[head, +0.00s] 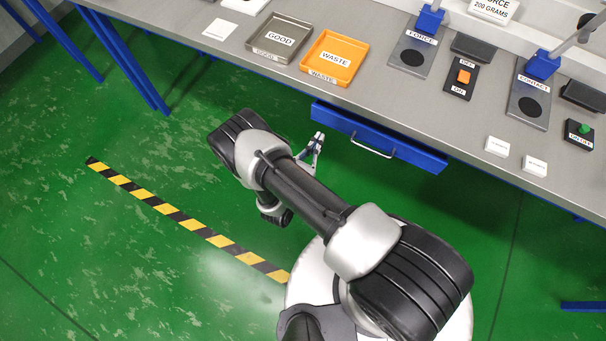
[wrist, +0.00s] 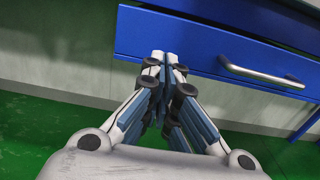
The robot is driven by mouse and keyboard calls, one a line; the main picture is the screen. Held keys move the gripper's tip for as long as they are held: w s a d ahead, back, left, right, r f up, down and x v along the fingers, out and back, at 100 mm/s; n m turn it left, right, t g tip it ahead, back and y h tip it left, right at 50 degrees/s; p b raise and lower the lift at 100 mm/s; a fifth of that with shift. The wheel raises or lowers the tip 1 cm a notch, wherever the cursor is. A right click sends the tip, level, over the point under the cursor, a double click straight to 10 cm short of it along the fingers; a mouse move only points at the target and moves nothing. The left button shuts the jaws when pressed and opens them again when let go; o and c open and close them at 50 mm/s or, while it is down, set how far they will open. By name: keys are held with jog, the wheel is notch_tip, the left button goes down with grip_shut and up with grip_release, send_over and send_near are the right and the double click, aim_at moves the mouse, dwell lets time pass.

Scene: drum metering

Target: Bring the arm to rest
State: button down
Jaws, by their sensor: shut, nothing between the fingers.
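My gripper (head: 318,139) is at the end of my folded arm, in front of the bench and below the level of its top. In the wrist view my gripper (wrist: 165,60) has its fingertips together with nothing between them. The fingertips overlap the lower edge of the blue drawer front (wrist: 200,42) in that view; I cannot tell whether they touch it. The drawer (head: 336,122) hangs under the bench top, with a metal handle (wrist: 262,76) to the right of my gripper.
The grey bench (head: 400,105) carries a GOOD tray (head: 262,52), an orange WASTE tray (head: 318,78), a FORCE stand (head: 412,58), a CONTACT stand (head: 522,105) and switch boxes. Blue bench legs (head: 125,60) stand at left. A yellow-black stripe (head: 170,210) crosses the open green floor.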

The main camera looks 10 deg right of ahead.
jog(key=p+v, duration=0.1)
jog(key=v, duration=0.7)
jog(key=shift+a, duration=0.15)
jog(key=shift+s, duration=0.1)
jog(key=d+r+m+g+h, duration=0.1)
jog(key=d+r+m+g, duration=0.3)
jog(key=r, duration=0.4)
jog(key=d+r+m+g+h, duration=0.1)
jog(key=r+m+g, duration=0.45)
jog(key=r, duration=0.35)
jog(key=d+r+m+g+h, duration=0.1)
jog(key=d+r+m+g, duration=0.25)
jog(key=r+m, duration=0.35)
jog(key=s+r+m+t+y, duration=0.1)
jog(key=s+r+m+y, duration=0.5)
jog(key=r, duration=0.4)
jog(key=s+r+m+t+y, duration=0.1)
jog(key=s+r+m+y, duration=0.5)
jog(key=s+r, duration=0.3)
jog(key=shift+r+t+y, duration=0.4)
jog(key=shift+r+y, duration=0.2)
jog(key=shift+y, duration=0.1)
